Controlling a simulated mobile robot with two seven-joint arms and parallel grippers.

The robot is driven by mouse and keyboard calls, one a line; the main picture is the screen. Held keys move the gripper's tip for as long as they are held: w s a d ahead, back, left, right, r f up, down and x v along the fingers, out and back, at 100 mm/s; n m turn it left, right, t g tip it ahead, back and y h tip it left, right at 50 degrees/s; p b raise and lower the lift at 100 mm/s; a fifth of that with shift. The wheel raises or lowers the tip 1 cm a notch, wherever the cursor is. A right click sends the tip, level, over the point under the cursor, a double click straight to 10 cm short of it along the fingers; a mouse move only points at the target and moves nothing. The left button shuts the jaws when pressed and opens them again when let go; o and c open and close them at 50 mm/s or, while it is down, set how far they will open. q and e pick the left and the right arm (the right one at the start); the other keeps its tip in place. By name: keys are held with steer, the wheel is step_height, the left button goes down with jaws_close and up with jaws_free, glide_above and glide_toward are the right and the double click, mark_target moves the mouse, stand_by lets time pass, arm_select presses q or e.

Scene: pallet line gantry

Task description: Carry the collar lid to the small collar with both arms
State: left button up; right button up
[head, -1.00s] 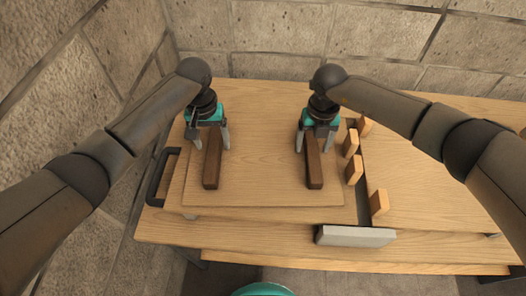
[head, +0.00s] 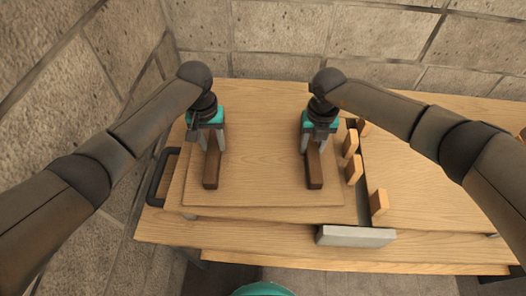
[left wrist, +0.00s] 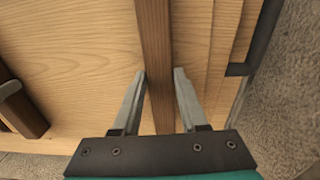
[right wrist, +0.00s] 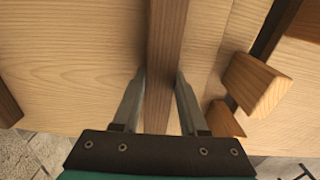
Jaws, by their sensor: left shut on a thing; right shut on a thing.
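The collar lid (head: 265,170) is a flat light-wood board with two dark wooden bars on top. It lies over the left part of the wooden bench. My left gripper (head: 212,147) is shut on the left bar (head: 211,170), with a finger on each side, as the left wrist view also shows (left wrist: 160,85). My right gripper (head: 315,148) is shut on the right bar (head: 314,172), which also shows in the right wrist view (right wrist: 164,75). I cannot tell the small collar apart in these views.
Several wooden blocks (head: 379,202) stand along a dark gap right of the lid. A grey block (head: 355,236) sits at the front edge. A black handle (head: 160,177) is at the left. A bare wooden surface (head: 435,190) lies to the right. Stone walls stand behind and left.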

arm_select(q)
jaws_close()
arm_select(e)
jaws_close()
arm_select(q)
steer(key=shift+r, duration=0.15)
arm_select(e)
steer(key=shift+r, duration=0.2)
